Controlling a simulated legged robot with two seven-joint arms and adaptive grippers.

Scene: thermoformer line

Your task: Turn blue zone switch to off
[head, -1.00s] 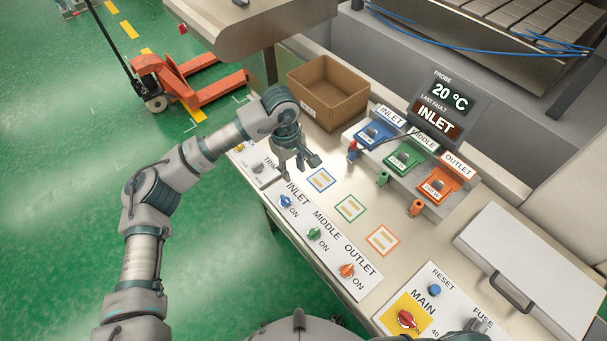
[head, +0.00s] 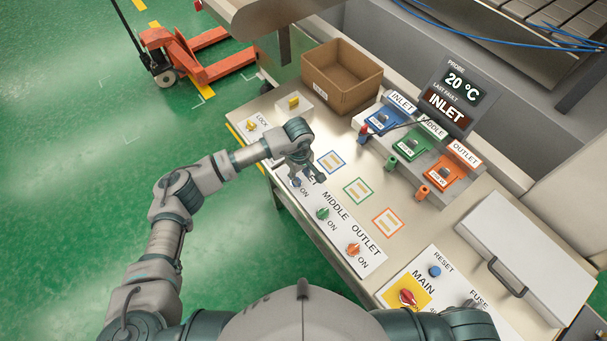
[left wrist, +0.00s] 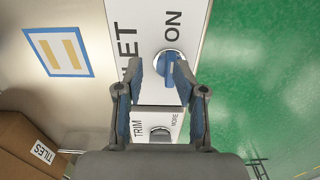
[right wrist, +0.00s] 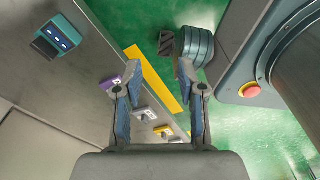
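The blue zone switch (head: 296,182) is a blue knob on the white zone panel (head: 373,259), next to an ON label and under the INLET lettering. In the left wrist view the blue knob (left wrist: 171,72) sits just ahead of the fingertips, its handle close to upright in the picture. My left gripper (head: 314,177) is over the switch, partly hiding its label. Its fingers (left wrist: 160,76) are open on either side of the knob, with no clear contact. My right gripper (right wrist: 156,82) is open and empty in the right wrist view.
A green knob (head: 323,213) and an orange knob (head: 353,249) follow along the panel. A red MAIN switch (head: 407,297) is nearer. A cardboard box (head: 340,79) and the blue, green and orange units stand behind. A trim knob panel (left wrist: 158,125) lies close to the left gripper.

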